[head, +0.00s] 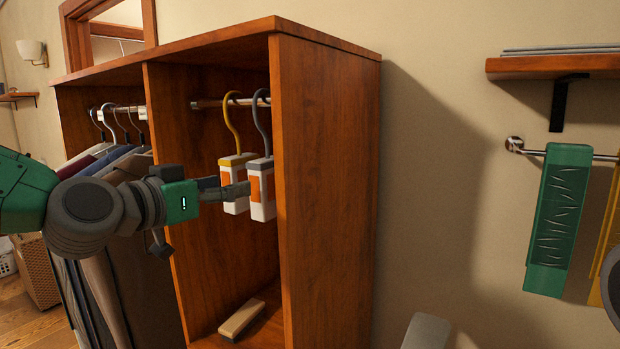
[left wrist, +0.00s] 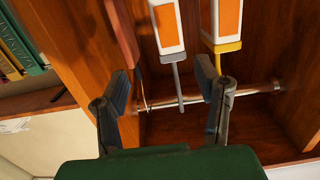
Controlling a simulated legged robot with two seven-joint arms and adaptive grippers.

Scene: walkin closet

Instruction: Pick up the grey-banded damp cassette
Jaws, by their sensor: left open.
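The grey-banded cassette (head: 263,194) is white with an orange panel and hangs by a grey hook from the rod in the right closet bay. A yellow-banded cassette (head: 230,207) hangs close on its left. My left gripper (head: 236,189) is open in front of the two cassettes and overlaps them in the head view. In the left wrist view the fingers of my left gripper (left wrist: 163,84) stand apart, with the grey hook between them in the picture. The grey-banded cassette (left wrist: 166,27) shows above the fingertips, the yellow-banded one (left wrist: 227,20) to its right. Contact cannot be told.
The closet's right side panel (head: 325,190) stands close beside the grey-banded cassette. A brush-like block (head: 241,318) lies on the bay floor. Clothes (head: 110,230) hang in the left bay. A green hanging piece (head: 558,220) is on the wall rail at right.

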